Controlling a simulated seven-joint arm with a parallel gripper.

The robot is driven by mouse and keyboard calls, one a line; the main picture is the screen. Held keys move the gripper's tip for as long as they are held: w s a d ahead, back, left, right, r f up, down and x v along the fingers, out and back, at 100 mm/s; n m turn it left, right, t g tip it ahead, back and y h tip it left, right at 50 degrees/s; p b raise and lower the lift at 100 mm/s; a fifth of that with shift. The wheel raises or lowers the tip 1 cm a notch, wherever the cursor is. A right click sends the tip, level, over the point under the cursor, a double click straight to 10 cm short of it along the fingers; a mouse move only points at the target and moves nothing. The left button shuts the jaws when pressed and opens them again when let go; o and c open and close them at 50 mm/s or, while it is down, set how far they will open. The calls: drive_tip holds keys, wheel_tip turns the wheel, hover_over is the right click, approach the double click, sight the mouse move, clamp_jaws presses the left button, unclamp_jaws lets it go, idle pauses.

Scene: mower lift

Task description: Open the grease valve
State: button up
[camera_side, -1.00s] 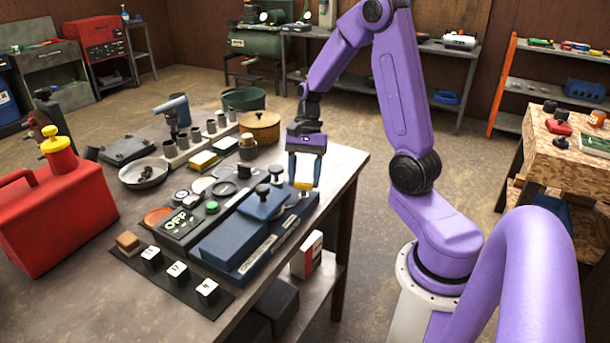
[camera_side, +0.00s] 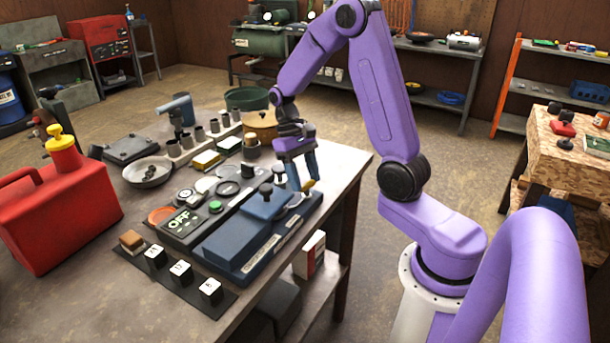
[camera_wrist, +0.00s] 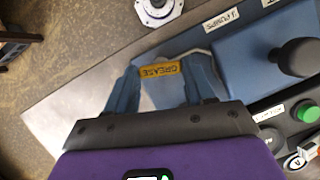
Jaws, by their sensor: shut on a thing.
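The grease valve's yellow handle (camera_wrist: 160,71), marked GREASE, lies between my fingers in the wrist view; its lettering appears upside down. My gripper (camera_wrist: 163,75) is shut on it, with one blue finger at each end. In the side view my gripper (camera_side: 304,187) is tilted, with its fingertips low at the right end of the blue unit (camera_side: 235,237). A little yellow of the handle (camera_side: 307,185) shows there. The valve body below the handle is mostly hidden by the fingers.
Beside the gripper stand a blue block with a black knob (camera_wrist: 297,57) and a green button (camera_wrist: 306,112). A red can (camera_side: 60,210) stands at the left of the bench. The bench's right corner (camera_side: 345,165) is clear.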

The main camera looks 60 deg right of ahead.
drive_tip(key=shift+a+n+h, duration=0.1)
drive_tip(key=shift+n+h, duration=0.6)
drive_tip(key=shift+n, duration=1)
drive_tip(key=o, duration=1)
drive_tip(key=shift+o, duration=0.2)
drive_tip(key=v, duration=1.7)
drive_tip(key=shift+w+r, duration=0.15)
drive_tip(key=shift+r, duration=0.05)
drive_tip(key=shift+a, duration=0.15)
